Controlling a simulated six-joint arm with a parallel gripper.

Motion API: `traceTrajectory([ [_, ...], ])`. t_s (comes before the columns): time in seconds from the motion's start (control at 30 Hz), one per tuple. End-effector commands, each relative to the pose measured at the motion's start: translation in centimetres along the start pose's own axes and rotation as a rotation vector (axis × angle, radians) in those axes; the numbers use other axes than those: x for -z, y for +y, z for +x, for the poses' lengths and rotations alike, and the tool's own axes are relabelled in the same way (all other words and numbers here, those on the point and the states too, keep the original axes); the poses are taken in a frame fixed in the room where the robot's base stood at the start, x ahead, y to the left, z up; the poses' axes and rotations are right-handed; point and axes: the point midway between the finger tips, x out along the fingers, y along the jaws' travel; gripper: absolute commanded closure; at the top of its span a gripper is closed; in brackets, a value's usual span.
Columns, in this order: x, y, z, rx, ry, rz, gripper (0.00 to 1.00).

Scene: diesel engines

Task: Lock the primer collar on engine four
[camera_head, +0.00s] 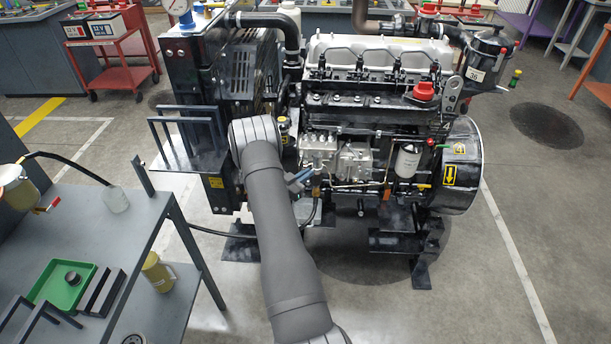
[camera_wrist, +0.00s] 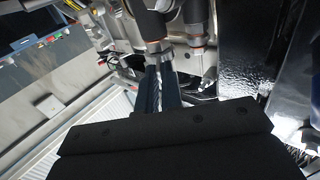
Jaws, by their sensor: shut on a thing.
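Engine four (camera_head: 385,100) stands in the middle of the head view, with a yellow "4" label on its right end. My gripper (camera_head: 303,178) is at the front of the engine, left of the grey injection pump (camera_head: 345,160), and partly hidden by my arm. In the wrist view my gripper's blue-grey fingers (camera_wrist: 160,85) are shut on a small upright cylindrical part with a metallic ring, apparently the primer collar (camera_wrist: 154,52). Most of the collar is hidden between the fingers, and its lock position cannot be told. A similar dark cylinder with a metal end (camera_wrist: 197,38) stands beside it.
A grey bench (camera_head: 120,225) at left holds a green tray (camera_head: 50,285) and a black rack. A black panel (camera_wrist: 245,60) is close on the right in the wrist view. A red cart (camera_head: 125,65) stands behind.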

Motion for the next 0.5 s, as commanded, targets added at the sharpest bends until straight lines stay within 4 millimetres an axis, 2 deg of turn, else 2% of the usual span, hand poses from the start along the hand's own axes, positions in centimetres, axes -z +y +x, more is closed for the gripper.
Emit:
traceTrajectory([
  [0.03,0.10,-0.13,0.06,0.002,0.001,0.002,1.00],
  [0.1,0.10,-0.13,0.06,0.002,0.001,0.003,0.81],
  [0.17,0.09,-0.11,0.05,0.002,0.001,0.002,0.73],
  [0.5,0.04,-0.09,-0.37,0.003,0.000,0.001,0.73],
])
